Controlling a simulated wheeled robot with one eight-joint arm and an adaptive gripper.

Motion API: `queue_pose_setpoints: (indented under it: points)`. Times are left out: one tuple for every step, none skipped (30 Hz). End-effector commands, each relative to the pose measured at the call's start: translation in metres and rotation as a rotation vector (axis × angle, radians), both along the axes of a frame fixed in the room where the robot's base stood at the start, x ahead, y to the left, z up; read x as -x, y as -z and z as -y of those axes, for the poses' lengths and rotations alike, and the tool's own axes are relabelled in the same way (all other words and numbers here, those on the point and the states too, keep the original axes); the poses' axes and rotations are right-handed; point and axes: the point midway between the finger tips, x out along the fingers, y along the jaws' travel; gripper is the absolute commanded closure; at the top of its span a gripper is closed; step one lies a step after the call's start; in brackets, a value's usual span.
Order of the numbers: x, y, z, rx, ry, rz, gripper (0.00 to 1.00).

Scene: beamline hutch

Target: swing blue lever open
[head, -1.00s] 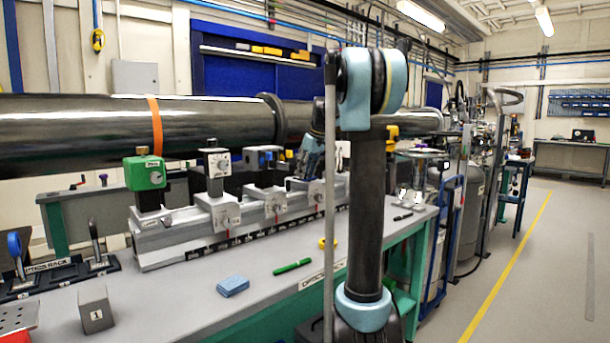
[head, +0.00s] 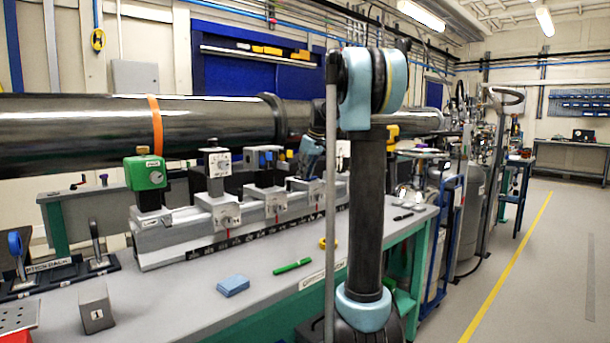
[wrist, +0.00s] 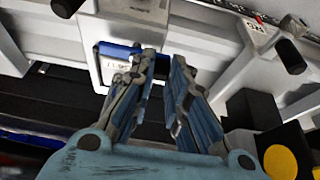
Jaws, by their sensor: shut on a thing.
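The blue lever (wrist: 122,50) shows in the wrist view as a short blue bar in front of a white labelled block (wrist: 115,72). My gripper (wrist: 163,62) has its two blue-padded fingers around the bar, with part of it showing in the gap between them. The gripper is shut on it. The left finger hides some of the lever. In the head view my wrist (head: 312,143) is beside the rail carriages, partly behind my arm, and I cannot make out the fingers or the lever there.
The rail (head: 190,237) carries several carriages, one with a green box (head: 146,172). A large dark pipe (head: 70,130) runs above it. On the bench front lie a blue pad (head: 233,286), a green pen (head: 292,265) and a grey block (head: 96,309). A dark knob (wrist: 291,56) is near the fingers.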

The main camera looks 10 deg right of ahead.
Motion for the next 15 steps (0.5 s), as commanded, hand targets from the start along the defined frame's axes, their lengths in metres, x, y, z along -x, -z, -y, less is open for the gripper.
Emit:
queue_pose_setpoints:
  points:
    - [-0.0005, -0.0002, 0.0004, 0.001, 0.012, 0.001, 1.0]
    - [-0.0006, -0.0002, 0.0004, 0.001, 0.016, 0.001, 1.0]
    - [-0.0007, -0.0002, 0.0006, 0.001, 0.017, 0.001, 1.0]
    - [-0.0007, -0.0002, 0.0006, 0.001, 0.017, 0.0, 1.0]
    - [-0.0008, -0.0002, 0.0007, 0.001, 0.017, 0.0, 1.0]
    - [-0.0008, -0.0002, 0.0007, 0.001, 0.017, 0.0, 1.0]
    - [-0.0008, -0.0002, 0.0006, 0.001, 0.017, 0.0, 1.0]
    - [-0.0009, -0.0002, 0.0007, 0.001, 0.017, 0.0, 1.0]
    - [-0.0009, -0.0002, 0.0007, 0.0, 0.017, 0.001, 0.81]
    - [-0.0009, -0.0002, 0.0007, 0.001, 0.017, 0.0, 0.74]
    - [-0.0008, -0.0002, 0.0006, 0.001, 0.017, 0.0, 0.67]
    - [-0.0008, -0.0002, 0.0006, 0.001, 0.016, 0.001, 0.65]
    - [-0.0008, -0.0002, 0.0006, 0.001, 0.016, 0.001, 0.65]
    - [-0.0008, -0.0002, 0.0004, 0.001, 0.016, 0.001, 0.65]
    - [-0.0007, -0.0002, 0.0004, 0.001, 0.016, 0.001, 0.65]
